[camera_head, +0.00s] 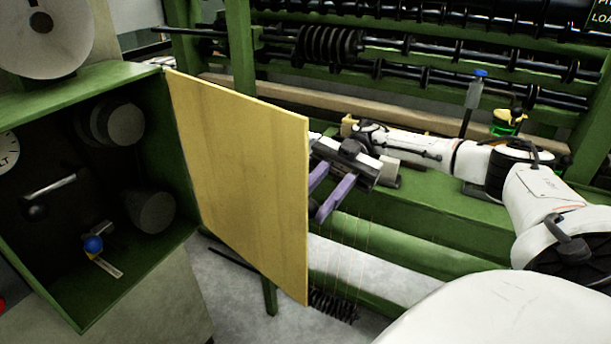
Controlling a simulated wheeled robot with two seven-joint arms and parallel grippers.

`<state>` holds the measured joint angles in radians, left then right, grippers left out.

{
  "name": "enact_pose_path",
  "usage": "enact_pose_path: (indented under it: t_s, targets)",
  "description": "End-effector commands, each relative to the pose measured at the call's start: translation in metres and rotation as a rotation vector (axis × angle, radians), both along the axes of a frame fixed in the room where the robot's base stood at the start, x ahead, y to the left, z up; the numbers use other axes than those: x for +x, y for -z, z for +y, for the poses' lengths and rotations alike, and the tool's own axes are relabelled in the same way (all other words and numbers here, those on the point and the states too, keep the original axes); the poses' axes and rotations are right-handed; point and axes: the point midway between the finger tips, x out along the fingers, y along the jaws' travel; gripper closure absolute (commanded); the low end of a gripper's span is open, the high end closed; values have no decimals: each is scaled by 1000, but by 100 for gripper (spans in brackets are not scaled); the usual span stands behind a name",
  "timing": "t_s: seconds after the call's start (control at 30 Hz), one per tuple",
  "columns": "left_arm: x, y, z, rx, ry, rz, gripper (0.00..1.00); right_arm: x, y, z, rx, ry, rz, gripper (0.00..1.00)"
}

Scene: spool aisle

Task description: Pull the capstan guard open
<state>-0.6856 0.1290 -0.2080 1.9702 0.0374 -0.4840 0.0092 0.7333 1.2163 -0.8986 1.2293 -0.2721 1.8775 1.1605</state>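The capstan guard looks to be the flat yellow panel (240,180). It stands swung out from the right edge of the green box (150,85), whose front is open. Inside the box are dark round drums (152,211), a lever handle (50,188) and a small blue-knobbed part (93,244). My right gripper (318,201) is beside the panel's free edge, on its right side. Its two purple fingers are apart with nothing seen between them. Whether a fingertip touches the panel cannot be told. My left gripper is not in view.
A green machine frame with dark rollers (480,60) fills the back. A blue-topped post (474,92) and a green-and-yellow item (507,122) stand behind my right arm. Thin threads run down to a dark coil (334,305). Grey floor shows below the panel.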

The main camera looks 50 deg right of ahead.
Motion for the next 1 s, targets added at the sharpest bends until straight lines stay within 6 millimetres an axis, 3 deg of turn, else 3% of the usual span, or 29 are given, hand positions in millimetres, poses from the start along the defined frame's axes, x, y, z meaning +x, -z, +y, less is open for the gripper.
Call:
enact_pose_path:
  t_s: [0.17,0.2,0.3,0.67,1.0]
  targets:
    - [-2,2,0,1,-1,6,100,1,-1,0,-1,3,-3,100]
    - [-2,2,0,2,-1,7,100,1,-1,0,-1,3,-3,69]
    - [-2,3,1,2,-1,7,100,1,-1,0,-1,2,-3,56]
    - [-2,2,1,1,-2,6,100,1,-8,0,0,0,-4,56]
    - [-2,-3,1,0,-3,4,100,1,-69,0,-1,0,-9,56]
